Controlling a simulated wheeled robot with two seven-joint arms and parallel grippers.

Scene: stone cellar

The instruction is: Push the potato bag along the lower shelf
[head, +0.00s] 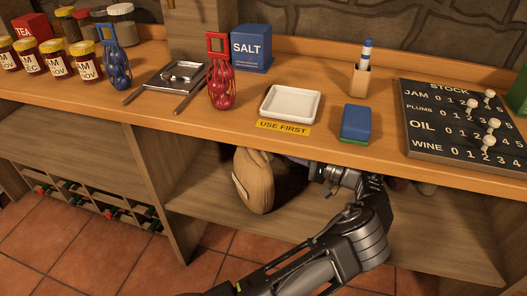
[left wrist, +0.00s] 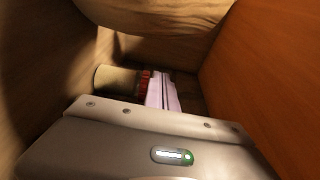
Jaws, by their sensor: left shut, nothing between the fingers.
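The potato bag (head: 255,181), a tan sack with a pale label on its left side, stands on the lower shelf (head: 330,238) under the counter. In the left wrist view tan cloth, likely the bag (left wrist: 170,18), fills the top. My left arm reaches under the counter from the front, and my left gripper (head: 303,162) is just right of the bag, partly hidden by shadow and the counter edge. It is shut and empty; I cannot tell whether it touches the bag. Its grey housing fills the bottom of the left wrist view. My right gripper is not in view.
The counter (head: 230,135) overhangs the shelf; a wooden upright (head: 150,192) bounds it on the left. Bare shelf shows in front of the bag. A red bottle holder (head: 220,85) and white tray (head: 290,104) stand above.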

